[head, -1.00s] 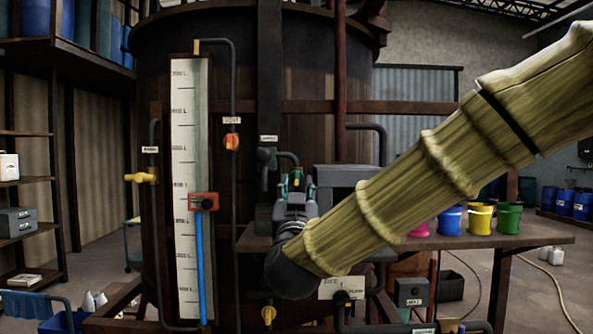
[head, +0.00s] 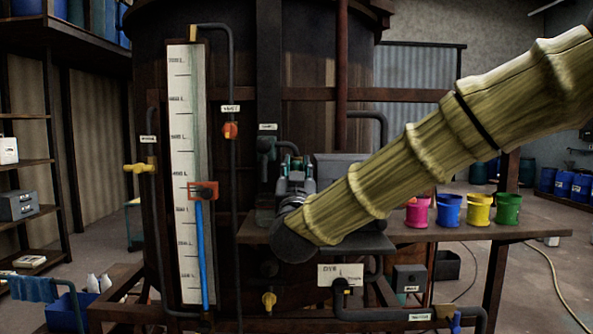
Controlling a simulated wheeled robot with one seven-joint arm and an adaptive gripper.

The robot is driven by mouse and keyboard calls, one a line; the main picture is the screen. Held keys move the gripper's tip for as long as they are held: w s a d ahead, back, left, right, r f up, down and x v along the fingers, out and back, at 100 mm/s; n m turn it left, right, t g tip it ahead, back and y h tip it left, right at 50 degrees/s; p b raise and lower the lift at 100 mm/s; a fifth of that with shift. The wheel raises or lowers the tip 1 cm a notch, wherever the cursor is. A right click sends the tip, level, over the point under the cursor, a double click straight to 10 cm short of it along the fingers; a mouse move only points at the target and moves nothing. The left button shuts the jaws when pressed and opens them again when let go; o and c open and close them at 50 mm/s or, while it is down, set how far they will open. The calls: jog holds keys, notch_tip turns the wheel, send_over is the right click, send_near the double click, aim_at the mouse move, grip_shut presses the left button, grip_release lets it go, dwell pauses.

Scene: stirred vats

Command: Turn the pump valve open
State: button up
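Several small valve handles show in the head view, but their labels are too small to read surely, so I cannot tell which is the pump valve. A yellow handle (head: 138,168) is on the left pipe. An orange-red handle (head: 230,130) hangs on the pipe right of the gauge. A yellow handle (head: 269,300) is low under the vat, and a blue handle (head: 456,319) is at the lower right pipe. My gripper (head: 295,168) is in front of the vat, pointing away from me. My wrist hides part of it, and its finger gap is unclear.
A tall white level gauge (head: 184,110) stands left of my gripper. A bench (head: 470,233) with several coloured pots, including a blue pot (head: 448,212), is at the right. A white sign (head: 340,274) and a grey box (head: 409,279) are below my arm. Shelves (head: 25,162) stand at the far left.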

jog(key=shift+c, duration=1.1)
jog(key=shift+f, duration=0.1)
jog(key=shift+f+n+b, duration=0.1)
jog(key=shift+n+b, duration=0.2)
jog(key=shift+b, duration=0.65)
jog(key=o, duration=0.7)
jog(key=shift+c, duration=0.2)
jog(key=shift+w, duration=0.15)
